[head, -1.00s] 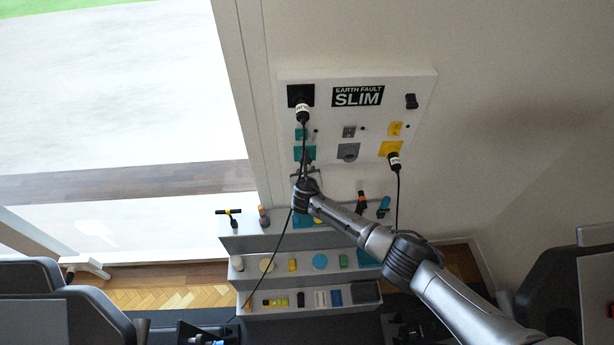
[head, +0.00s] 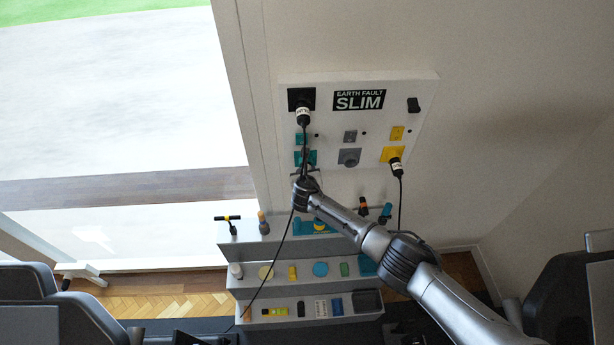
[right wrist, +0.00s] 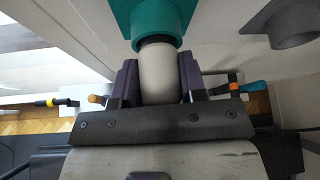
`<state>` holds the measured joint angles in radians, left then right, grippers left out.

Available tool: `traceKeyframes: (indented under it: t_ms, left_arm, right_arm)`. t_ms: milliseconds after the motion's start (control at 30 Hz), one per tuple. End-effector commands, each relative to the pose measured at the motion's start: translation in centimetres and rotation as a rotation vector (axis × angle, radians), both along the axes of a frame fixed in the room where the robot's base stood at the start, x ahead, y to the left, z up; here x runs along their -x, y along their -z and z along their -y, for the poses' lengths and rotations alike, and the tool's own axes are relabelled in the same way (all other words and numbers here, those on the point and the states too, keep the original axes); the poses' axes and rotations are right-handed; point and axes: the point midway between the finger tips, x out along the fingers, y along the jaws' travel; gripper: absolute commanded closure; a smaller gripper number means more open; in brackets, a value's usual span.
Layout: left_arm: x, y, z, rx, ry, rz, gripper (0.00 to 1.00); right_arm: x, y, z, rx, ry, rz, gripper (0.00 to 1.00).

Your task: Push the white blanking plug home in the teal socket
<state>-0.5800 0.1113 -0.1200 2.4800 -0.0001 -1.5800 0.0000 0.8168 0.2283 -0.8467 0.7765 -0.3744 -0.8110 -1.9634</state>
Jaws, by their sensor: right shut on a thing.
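The teal socket (head: 311,157) is on the left of the white wall panel, low down, partly hidden by my gripper and a cable. In the right wrist view its round teal collar (right wrist: 155,36) is close up. The white blanking plug (right wrist: 157,75) sits between the two fingers of my right gripper (right wrist: 158,88), which is shut on it. The plug's far end meets the collar's mouth, in line with it; how deep it sits inside I cannot tell. My left gripper is not in view.
The panel (head: 427,84) also has a black socket (head: 294,96) and a yellow socket (head: 388,154), each with a cabled plug, and a grey socket (head: 349,157). A cable hangs past my right gripper. Stepped shelves (head: 240,283) with tools and small parts stand below.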

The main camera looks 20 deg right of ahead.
Motion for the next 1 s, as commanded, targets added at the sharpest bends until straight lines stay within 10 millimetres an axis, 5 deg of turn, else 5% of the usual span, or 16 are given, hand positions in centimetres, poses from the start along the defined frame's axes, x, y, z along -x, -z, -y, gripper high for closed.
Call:
traceKeyframes:
  t_ms: [33, 67, 367, 733, 1000]
  left_arm:
    - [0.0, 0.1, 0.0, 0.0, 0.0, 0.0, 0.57]
    - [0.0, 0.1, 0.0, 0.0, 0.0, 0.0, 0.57]
    - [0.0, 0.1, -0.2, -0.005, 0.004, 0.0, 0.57]
    - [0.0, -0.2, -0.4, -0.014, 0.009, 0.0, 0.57]
    - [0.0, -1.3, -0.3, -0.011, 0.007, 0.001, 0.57]
  right_arm:
    - [-0.1, 0.0, 0.0, 0.0, 0.0, 0.001, 0.85]
    - [-0.1, -0.1, 0.0, 0.0, 0.0, 0.001, 0.59]
    - [-0.1, 0.0, 0.0, 0.0, 0.0, 0.0, 0.32]
    - [0.4, -0.2, -0.2, 0.0, 0.0, -0.001, 0.32]
    - [2.7, -1.7, -1.3, -0.001, -0.002, 0.0, 0.32]
